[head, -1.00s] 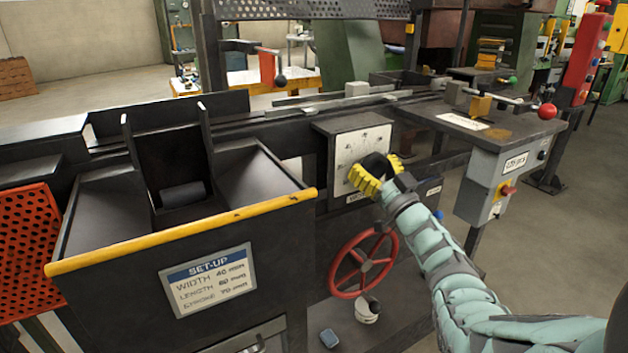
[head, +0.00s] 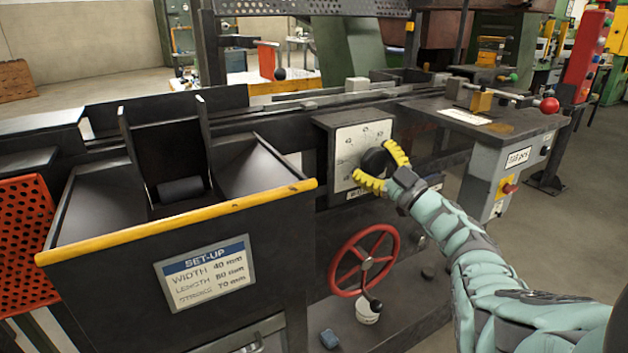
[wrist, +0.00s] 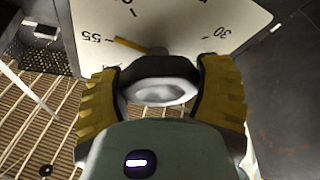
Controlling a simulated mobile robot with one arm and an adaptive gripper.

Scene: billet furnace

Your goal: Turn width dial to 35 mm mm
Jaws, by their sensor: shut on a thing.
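The width dial's black knob (head: 374,161) sits on a pale scale plate (head: 347,148) on the dark machine housing. My gripper (head: 384,169) has its yellow fingers on either side of the knob. In the wrist view the knob (wrist: 160,82) is held between both fingers of my gripper (wrist: 160,90). The scale plate (wrist: 185,20) there shows "55" at the left and "30" at the right. A yellow pointer (wrist: 131,46) reaches from the knob towards the "55" side. The knob and fingers hide part of the scale.
A set-up card (head: 205,273) on the bin front reads width 40 mm and stroke 70 mm. A red handwheel (head: 364,261) is below the dial. A grey control box (head: 502,177) and a red ball lever (head: 549,105) are at the right.

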